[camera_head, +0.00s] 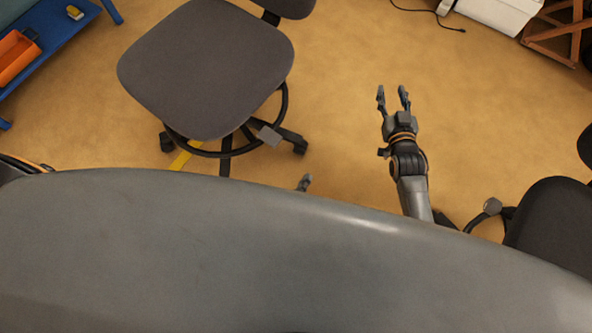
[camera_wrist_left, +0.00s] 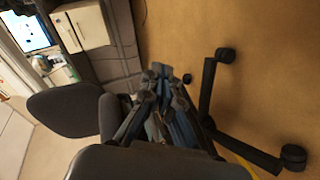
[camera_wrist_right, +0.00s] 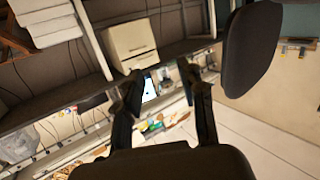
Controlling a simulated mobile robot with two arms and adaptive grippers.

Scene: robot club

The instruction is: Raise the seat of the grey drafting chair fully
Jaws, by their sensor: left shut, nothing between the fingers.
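The grey drafting chair (camera_head: 205,70) stands at the upper left of the head view, its seat seen from above, with a black foot ring and wheeled base below. A small grey paddle (camera_head: 270,135) sticks out by the ring at the seat's lower right. My left gripper (camera_head: 305,182) shows only as a small tip below and right of that paddle, apart from it; the rest is hidden behind my own body. In the left wrist view its fingers (camera_wrist_left: 160,75) are shut and empty. My right gripper (camera_head: 394,95) is open and empty over bare floor, right of the chair.
A second dark chair (camera_head: 555,225) stands at the right edge with a similar paddle (camera_head: 492,206). A blue shelf (camera_head: 50,55) with an orange bin (camera_head: 17,58) is at upper left. A white box (camera_head: 495,12) and wooden frame (camera_head: 555,35) are at upper right. Floor between the chairs is clear.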

